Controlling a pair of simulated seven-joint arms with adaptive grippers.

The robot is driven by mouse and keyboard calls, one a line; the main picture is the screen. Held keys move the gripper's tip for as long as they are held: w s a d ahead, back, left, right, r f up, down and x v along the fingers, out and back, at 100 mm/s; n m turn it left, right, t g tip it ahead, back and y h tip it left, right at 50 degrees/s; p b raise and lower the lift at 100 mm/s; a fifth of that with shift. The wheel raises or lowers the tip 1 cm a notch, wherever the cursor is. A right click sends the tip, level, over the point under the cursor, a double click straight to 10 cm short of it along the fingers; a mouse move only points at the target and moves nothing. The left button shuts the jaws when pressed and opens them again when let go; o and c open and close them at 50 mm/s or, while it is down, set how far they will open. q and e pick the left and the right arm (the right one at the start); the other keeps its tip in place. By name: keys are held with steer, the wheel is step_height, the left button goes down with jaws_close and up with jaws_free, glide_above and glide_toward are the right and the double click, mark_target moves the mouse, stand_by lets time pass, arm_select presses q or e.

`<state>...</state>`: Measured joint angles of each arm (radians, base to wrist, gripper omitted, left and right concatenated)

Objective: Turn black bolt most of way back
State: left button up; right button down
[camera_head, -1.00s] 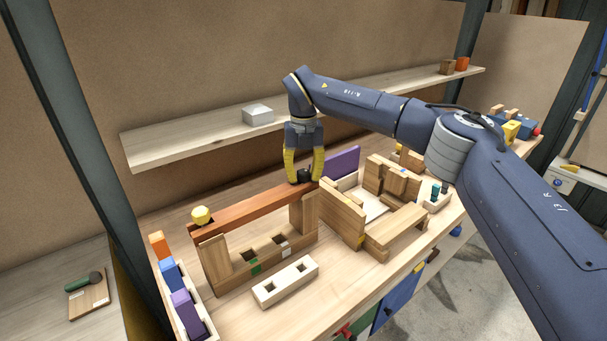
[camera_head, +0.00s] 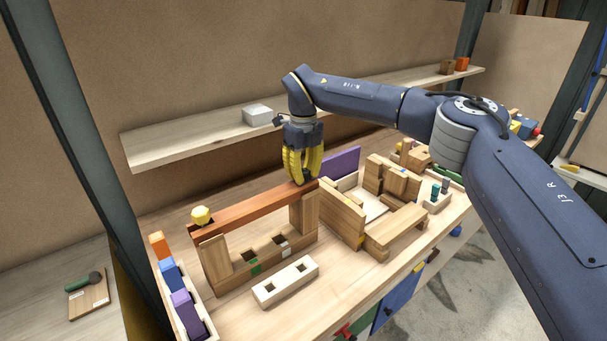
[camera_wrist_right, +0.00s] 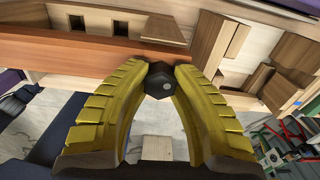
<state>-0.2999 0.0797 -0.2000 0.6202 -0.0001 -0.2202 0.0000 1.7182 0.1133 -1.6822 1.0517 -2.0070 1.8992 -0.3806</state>
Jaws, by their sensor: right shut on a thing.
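The black bolt (camera_wrist_right: 159,81) has a dark, faceted head in the right wrist view, at the edge of the reddish-brown stringer. The stringer (camera_head: 245,211) spans the two upright wooden posts in the head view, and it also shows in the right wrist view (camera_wrist_right: 60,54). My right gripper (camera_head: 301,180) points down over the stringer's right end. Its yellow fingers are shut on the bolt head, one on each side, in the right wrist view (camera_wrist_right: 160,78). The bolt's shank is hidden. My left gripper is not in view.
A yellow bolt (camera_head: 202,215) stands at the stringer's left end. A purple panel (camera_head: 341,163) and wooden blocks stand close to the right. A pale block with two square holes (camera_head: 285,282) lies in front. A shelf (camera_head: 190,136) runs behind, carrying a grey block (camera_head: 257,114).

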steer(key=shift+r+n, duration=0.15)
steer(key=shift+n, duration=0.65)
steer(key=shift+n, duration=1)
steer(key=n, duration=0.4)
steer(key=shift+r, duration=0.15)
steer(key=shift+n, duration=1)
steer(key=shift+n, duration=1.1)
steer(key=n, duration=0.3)
steer(key=shift+r+n, duration=0.1)
steer(key=shift+n, duration=0.2)
